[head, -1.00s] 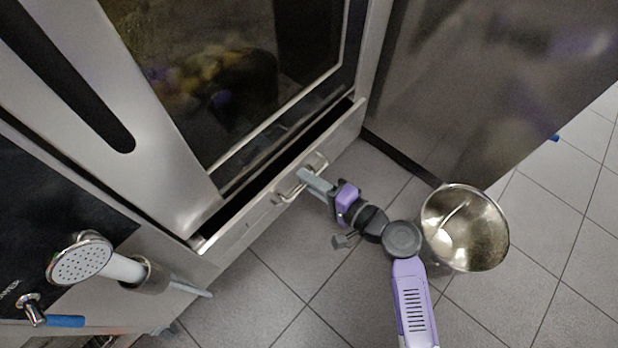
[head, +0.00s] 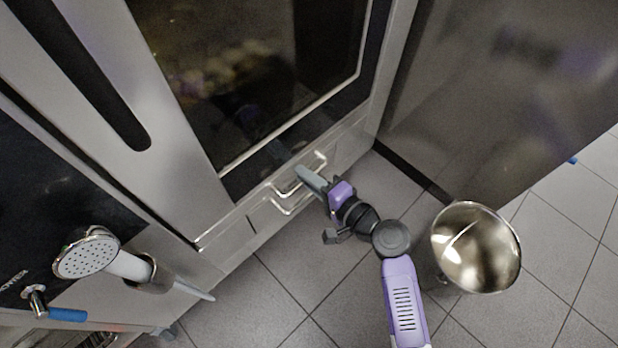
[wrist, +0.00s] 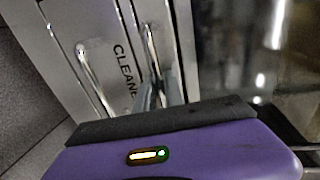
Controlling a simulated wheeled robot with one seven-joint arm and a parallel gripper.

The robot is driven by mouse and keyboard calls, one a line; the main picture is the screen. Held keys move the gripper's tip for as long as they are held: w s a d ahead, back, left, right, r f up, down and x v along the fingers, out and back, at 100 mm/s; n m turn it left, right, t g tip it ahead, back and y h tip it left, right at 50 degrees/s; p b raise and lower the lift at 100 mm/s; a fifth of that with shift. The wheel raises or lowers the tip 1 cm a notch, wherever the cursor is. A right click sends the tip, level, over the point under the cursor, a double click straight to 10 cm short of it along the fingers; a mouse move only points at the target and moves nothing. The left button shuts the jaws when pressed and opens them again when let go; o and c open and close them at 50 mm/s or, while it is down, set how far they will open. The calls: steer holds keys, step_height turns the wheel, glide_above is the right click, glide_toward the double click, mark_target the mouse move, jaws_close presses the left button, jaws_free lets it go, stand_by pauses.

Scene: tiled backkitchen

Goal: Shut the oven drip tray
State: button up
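The oven drip tray (head: 242,230) is a steel drawer front under the glass oven door. Its front sits against the oven, with no open gap seen above it. Metal handle bars (head: 286,200) stand out from the front on both sides of my gripper. They also show in the wrist view (wrist: 86,68), beside printed letters. My gripper (head: 302,173) has its grey fingers close together, with the tips at the tray front between the handle bars. The fingertips (wrist: 153,92) show small in the wrist view. I see nothing held; exact contact is unclear.
A shiny metal bowl (head: 476,247) stands to the right of my arm. A steel cabinet (head: 490,95) is at the right of the oven. A hand shower (head: 90,254) sticks out at the lower left. Tiled floor (head: 285,300) lies clear in front.

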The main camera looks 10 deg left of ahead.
steer(key=o, duration=0.3)
steer(key=shift+o, duration=0.2)
steer(key=p+v, duration=0.2)
steer(key=v, duration=0.5)
steer(key=shift+s+d, duration=0.25)
steer(key=shift+w+r, duration=0.1)
